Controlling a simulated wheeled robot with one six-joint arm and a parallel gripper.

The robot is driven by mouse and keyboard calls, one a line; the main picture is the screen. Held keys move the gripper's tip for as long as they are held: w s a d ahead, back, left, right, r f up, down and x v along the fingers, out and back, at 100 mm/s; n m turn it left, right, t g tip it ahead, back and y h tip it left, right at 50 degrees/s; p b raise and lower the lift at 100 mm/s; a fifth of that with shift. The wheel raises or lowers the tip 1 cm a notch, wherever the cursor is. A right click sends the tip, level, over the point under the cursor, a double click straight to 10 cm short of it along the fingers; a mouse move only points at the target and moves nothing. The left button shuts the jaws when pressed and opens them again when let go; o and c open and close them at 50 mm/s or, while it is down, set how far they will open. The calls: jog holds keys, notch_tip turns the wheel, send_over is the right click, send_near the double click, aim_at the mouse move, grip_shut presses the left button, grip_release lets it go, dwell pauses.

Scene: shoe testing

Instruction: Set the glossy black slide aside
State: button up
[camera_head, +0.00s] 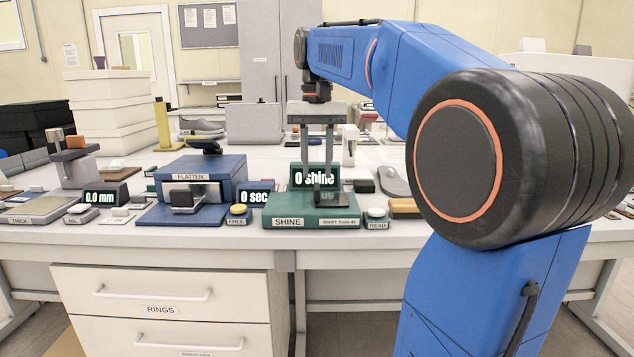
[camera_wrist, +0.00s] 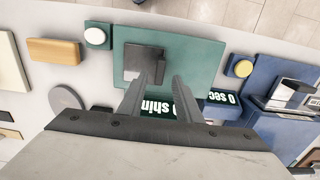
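The green SHINE tester (camera_head: 283,213) stands near the front edge of the bench; its green base also fills the middle of the wrist view (camera_wrist: 205,62). A small dark piece (camera_head: 328,197) stands on it, seen in the wrist view as a black square with a grey block at its corner (camera_wrist: 146,52). Whether this includes the glossy black slide, I cannot tell. My gripper (camera_head: 318,172) points down over the tester. In the wrist view its fingers (camera_wrist: 164,78) are apart, with nothing visible between them, and their tips overlap the dark piece's near side.
The tester's display (camera_head: 315,177) reads "0 shine" behind the fingers. A READ button (camera_head: 375,214) and a tan block (camera_head: 405,207) are to the right. The blue FLATTEN press (camera_head: 200,180) and a yellow-topped button (camera_head: 238,211) are to the left. Clear bench is limited around the tester.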

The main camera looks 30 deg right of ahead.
aim_at(317, 185)
jog(key=shift+f, duration=2.1)
grip_shut()
